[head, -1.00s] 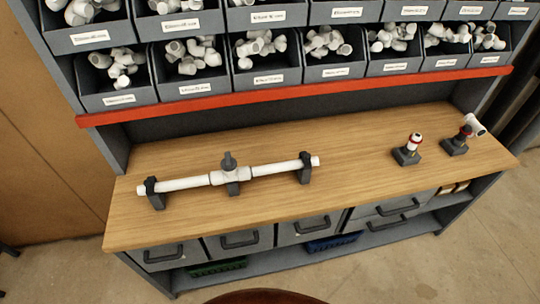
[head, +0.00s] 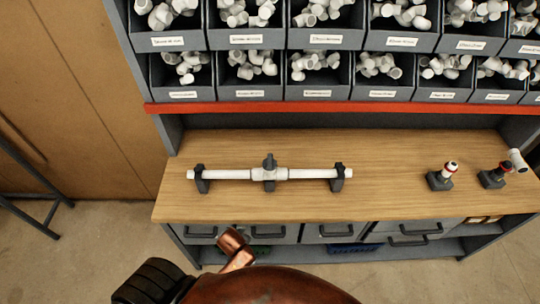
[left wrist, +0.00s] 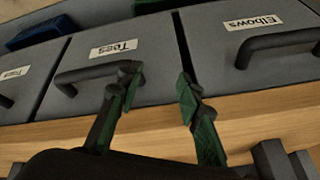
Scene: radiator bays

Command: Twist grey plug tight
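The grey plug (head: 268,162) stands upright in the top of a white tee (head: 269,174) on the bench. I cannot tell how far it is screwed in. White pipe (head: 228,175) runs from both sides of the tee and rests in dark grey holders (head: 202,180). My left gripper (left wrist: 157,76) is open and empty in the left wrist view, its fingers in front of the drawer fronts by the bench edge; the plug is not in that view. My left gripper does not show in the head view. My right gripper is in neither view.
The wooden bench top (head: 390,195) is clear right of the pipe. Two dark stands (head: 440,181) with white and red fittings are farther right. Labelled bins (head: 246,90) sit above a red rail (head: 330,107). Handled drawers (left wrist: 90,65) lie below the bench top.

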